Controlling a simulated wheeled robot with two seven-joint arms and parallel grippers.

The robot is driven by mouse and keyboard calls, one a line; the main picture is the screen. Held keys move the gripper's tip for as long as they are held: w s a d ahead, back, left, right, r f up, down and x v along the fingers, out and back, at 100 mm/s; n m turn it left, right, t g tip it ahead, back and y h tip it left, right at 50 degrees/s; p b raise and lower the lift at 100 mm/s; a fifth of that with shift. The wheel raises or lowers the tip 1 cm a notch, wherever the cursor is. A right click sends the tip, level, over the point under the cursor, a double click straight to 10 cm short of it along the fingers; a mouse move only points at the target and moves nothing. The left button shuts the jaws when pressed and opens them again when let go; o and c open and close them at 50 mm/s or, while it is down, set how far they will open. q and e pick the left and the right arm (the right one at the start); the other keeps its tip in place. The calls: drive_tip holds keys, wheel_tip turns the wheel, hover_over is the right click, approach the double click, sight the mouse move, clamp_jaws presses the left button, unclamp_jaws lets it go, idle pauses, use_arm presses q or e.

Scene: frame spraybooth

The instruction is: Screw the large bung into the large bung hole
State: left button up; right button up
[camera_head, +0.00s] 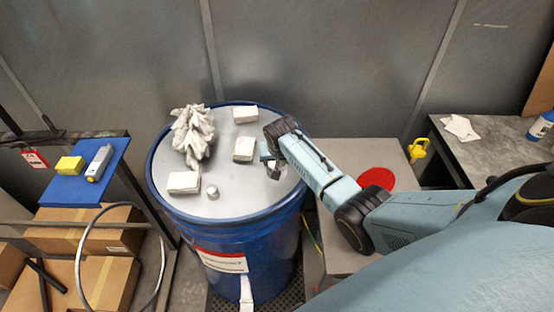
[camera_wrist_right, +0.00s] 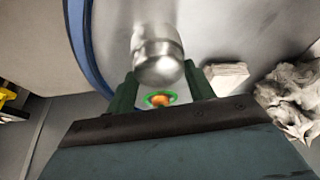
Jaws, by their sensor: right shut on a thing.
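The blue drum (camera_head: 250,245) stands upright with a grey lid (camera_head: 235,180). My right gripper (camera_head: 272,167) is over the right part of the lid, near the rim. In the right wrist view its fingers (camera_wrist_right: 161,88) are shut on a shiny metal cylindrical piece, which I take to be the large bung (camera_wrist_right: 158,62). A green ring with an orange centre (camera_wrist_right: 160,99) shows between the fingers, below the bung; I cannot tell if it is the large bung hole. Whether the bung touches the lid is unclear. A small round metal cap (camera_head: 212,192) is on the lid's front part. My left gripper is not in view.
Several white blocks (camera_head: 184,182) and a crumpled white pile (camera_head: 193,134) lie on the lid. A grey surface with a red disc (camera_head: 376,179) is right of the drum. A blue shelf (camera_head: 80,185) holds a yellow block (camera_head: 69,165) and a grey device (camera_head: 100,163).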

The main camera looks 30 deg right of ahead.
drive_tip(key=shift+a+m+h, duration=0.1)
drive_tip(key=shift+m+h, duration=0.2)
drive_tip(key=shift+m, duration=0.7)
drive_tip(key=m+g, duration=0.1)
drive_tip(key=m, duration=0.1)
drive_tip(key=shift+m+h, duration=0.3)
drive_tip(key=shift+h, duration=0.1)
drive_tip(key=o, duration=0.8)
